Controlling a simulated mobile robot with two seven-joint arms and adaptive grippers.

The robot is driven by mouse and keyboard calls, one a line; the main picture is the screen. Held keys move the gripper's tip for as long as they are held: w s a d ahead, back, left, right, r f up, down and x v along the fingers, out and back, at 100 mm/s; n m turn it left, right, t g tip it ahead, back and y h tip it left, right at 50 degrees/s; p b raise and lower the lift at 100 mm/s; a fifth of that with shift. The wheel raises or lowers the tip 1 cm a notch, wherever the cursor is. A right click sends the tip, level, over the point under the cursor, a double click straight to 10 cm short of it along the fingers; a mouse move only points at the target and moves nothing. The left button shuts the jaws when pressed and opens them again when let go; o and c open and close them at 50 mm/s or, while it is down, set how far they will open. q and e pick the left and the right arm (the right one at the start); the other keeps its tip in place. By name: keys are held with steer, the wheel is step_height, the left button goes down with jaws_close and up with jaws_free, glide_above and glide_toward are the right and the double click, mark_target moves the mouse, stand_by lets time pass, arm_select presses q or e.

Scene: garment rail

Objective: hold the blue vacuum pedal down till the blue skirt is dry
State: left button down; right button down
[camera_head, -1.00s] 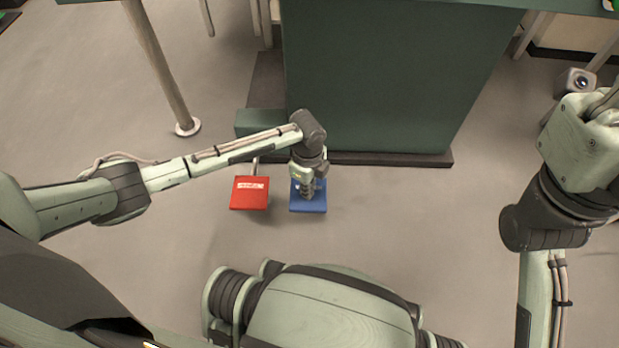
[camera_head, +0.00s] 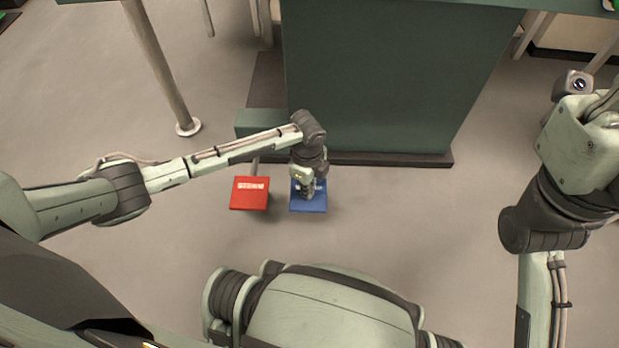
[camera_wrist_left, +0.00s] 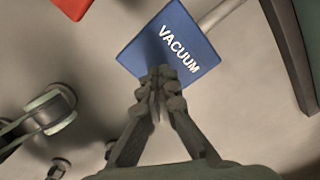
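The blue vacuum pedal (camera_head: 318,206) lies on the floor in front of the dark green unit. In the left wrist view its blue plate (camera_wrist_left: 150,50) carries the white word VACUUM. My left gripper (camera_head: 308,192) points down over this pedal. In the left wrist view its two fingers (camera_wrist_left: 160,82) are shut together with nothing between them, and their tips overlap the plate's near edge. I cannot tell for sure whether they touch it or how far it is pressed. The blue skirt is not in view. My right gripper's fingers are not in view.
A red pedal (camera_head: 249,193) with a white label sits just left of the blue one. The dark green unit (camera_head: 380,80) stands behind them on a dark base. A post with a round foot (camera_head: 187,127) stands to the left. The floor in front of the pedals is clear.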

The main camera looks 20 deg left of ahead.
mark_target(308, 202)
arm_select(q)
steer(key=shift+f+b, duration=1.45)
steer(key=shift+f, duration=1.55)
steer(key=shift+s+f, duration=0.1)
steer(key=shift+f, duration=0.55)
steer(key=shift+a, duration=0.15)
stand_by(0.6)
